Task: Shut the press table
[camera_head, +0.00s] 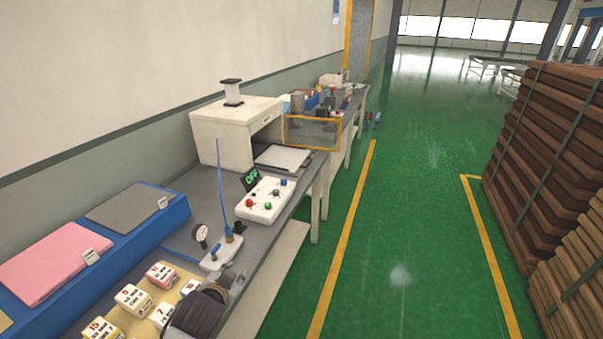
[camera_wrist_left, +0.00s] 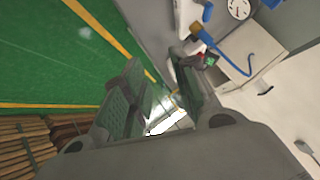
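The press (camera_head: 238,120) is a white box with an open front, standing on the grey bench. Its flat, light table plate (camera_head: 283,158) sticks out of the opening towards the aisle. A white control box (camera_head: 265,200) with several coloured buttons and a small display reading "OFF" stands in front of it. My left gripper (camera_head: 230,280) is low in the head view, near the bench's front edge and short of the control box and press. In the left wrist view its fingers (camera_wrist_left: 160,88) are apart with nothing between them. My right gripper is not in view.
A gauge stand (camera_head: 222,250) with a blue hose is just beyond my left gripper. Labelled cubes (camera_head: 133,299) lie left of it, beside a blue tray (camera_head: 60,290) with pink and grey pads. Stacked brown boards (camera_head: 550,150) stand right. The green aisle (camera_head: 410,230) is clear.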

